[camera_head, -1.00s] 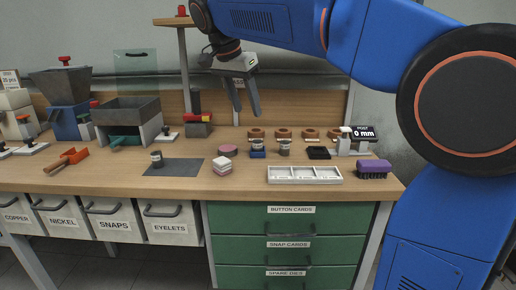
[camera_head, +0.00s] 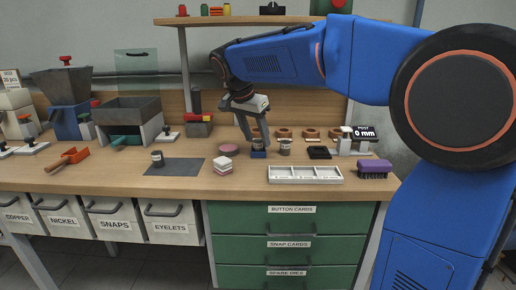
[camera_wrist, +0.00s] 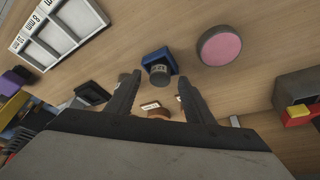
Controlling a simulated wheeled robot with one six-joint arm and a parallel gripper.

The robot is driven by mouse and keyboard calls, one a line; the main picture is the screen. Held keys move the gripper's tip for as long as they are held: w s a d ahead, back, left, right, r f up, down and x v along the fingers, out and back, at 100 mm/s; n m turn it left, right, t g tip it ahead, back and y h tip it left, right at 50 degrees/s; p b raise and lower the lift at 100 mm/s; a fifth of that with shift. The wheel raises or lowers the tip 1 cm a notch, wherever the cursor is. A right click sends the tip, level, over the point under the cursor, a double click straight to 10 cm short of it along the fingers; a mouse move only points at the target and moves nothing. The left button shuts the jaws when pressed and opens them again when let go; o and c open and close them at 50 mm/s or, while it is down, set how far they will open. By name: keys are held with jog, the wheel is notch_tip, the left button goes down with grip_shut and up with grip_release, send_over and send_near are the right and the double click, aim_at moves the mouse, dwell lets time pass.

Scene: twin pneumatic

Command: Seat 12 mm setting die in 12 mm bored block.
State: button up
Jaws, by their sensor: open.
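A small blue block (camera_head: 258,154) stands on the bench top and shows in the wrist view (camera_wrist: 154,55). A short grey labelled cylinder (camera_wrist: 160,74) shows at the block; I cannot tell how deep it sits, and its label is unreadable. A second grey cylinder, a die by its look (camera_head: 285,147), stands just right of the block. A third such cylinder (camera_head: 157,158) stands on the dark grey mat (camera_head: 180,168) at left. I cannot tell which is 12 mm. My gripper (camera_head: 258,143) is open and empty, pointing down by the blue block; its fingertips show apart in the wrist view (camera_wrist: 158,85).
A pink disc (camera_head: 228,149) and a pale stack (camera_head: 222,166) lie left of the block. A white three-compartment tray (camera_head: 305,181) lies in front, a black tray (camera_head: 319,153) and purple brush (camera_head: 374,169) to the right. Several brown rings (camera_head: 283,132) line the back. A shelf is above.

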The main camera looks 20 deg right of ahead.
jog(key=shift+w+d+f, duration=0.1)
jog(key=shift+f, duration=0.25)
grip_shut()
jog(key=shift+r, duration=0.15)
